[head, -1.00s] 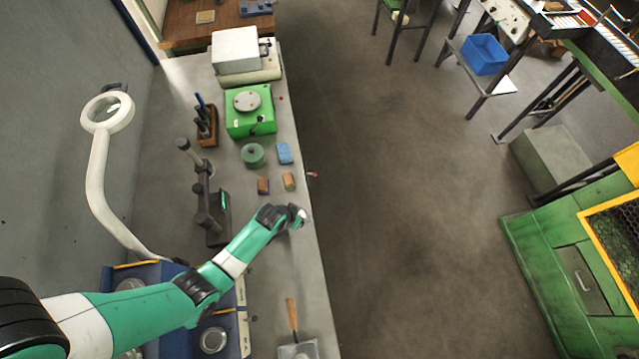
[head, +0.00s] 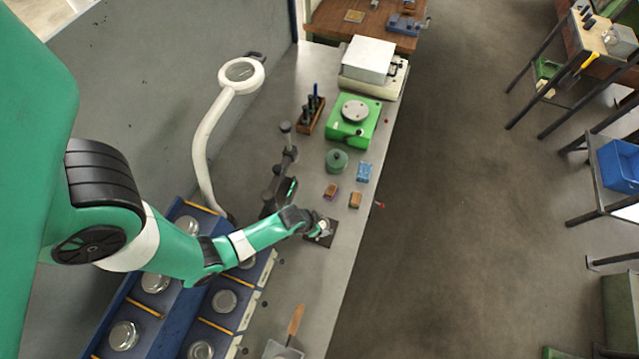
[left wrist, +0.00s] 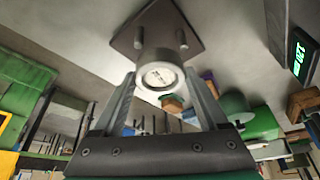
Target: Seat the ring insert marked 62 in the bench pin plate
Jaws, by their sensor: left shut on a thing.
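The dark bench pin plate (head: 318,243) lies on the grey bench under my left gripper, partly hidden by it. In the left wrist view the plate (left wrist: 152,22) shows with two upright pins in sight. My left gripper (head: 323,231) is shut on a light grey ring insert (left wrist: 160,75), also between its fingers (left wrist: 160,88) in the left wrist view. The ring's pale face has small dark marks that I cannot read for sure. It overlaps the plate's near part in view; I cannot tell whether they touch. My right gripper is not in view.
A stand with a display (head: 279,185) is close to the left gripper's far side. Small blocks (head: 355,200), a green round pot (head: 337,160) and a green device (head: 355,122) stand farther back. A blue compartment tray (head: 180,318) lies beneath my left arm.

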